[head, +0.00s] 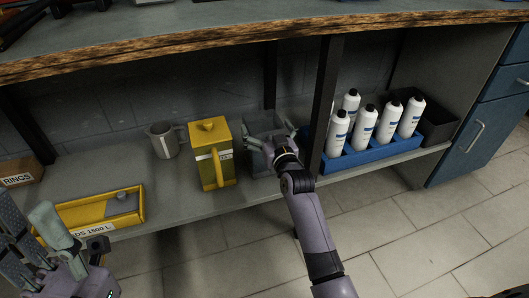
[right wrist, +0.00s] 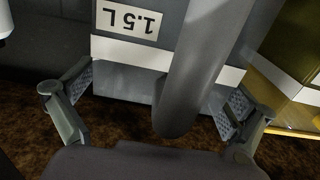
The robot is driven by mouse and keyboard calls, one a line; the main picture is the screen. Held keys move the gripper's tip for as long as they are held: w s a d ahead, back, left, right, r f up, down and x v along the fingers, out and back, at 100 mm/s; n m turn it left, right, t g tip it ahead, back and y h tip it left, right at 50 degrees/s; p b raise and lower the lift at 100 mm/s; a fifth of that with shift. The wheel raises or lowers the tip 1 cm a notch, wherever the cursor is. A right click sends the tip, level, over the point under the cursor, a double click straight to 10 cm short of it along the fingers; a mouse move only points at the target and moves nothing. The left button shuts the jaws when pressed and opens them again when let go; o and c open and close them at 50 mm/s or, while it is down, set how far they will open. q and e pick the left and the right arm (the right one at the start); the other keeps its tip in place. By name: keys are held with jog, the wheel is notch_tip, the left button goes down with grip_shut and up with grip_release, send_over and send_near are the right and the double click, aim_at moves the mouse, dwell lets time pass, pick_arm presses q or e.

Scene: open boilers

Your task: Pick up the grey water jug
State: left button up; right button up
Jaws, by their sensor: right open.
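The grey water jug (head: 255,162) stands on the lower shelf beneath the worktop, just right of the yellow jug (head: 211,153), and is partly hidden by my right gripper. In the right wrist view the grey jug (right wrist: 130,55) fills the middle, with a white band, a "1.5 L" label and its handle (right wrist: 190,75) pointing at the camera. My right gripper (head: 270,139) is open at the jug's front. In the wrist view its fingers (right wrist: 155,95) are spread on both sides of the handle; contact is unclear. My left gripper (head: 62,235) is at lower left, away from the jug.
A yellow tray (head: 90,210) and a small grey measuring jug (head: 163,140) are on the shelf at left. A dark post (head: 324,100) stands close right of my right gripper. Beyond it, a blue crate (head: 372,154) holds several white bottles (head: 363,127). The worktop edge (head: 200,45) overhangs the shelf.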

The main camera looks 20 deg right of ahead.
jog(key=shift+c, duration=0.6)
jog(key=c, duration=1.6)
jog(key=shift+r, duration=0.2)
jog(key=shift+c, duration=0.4)
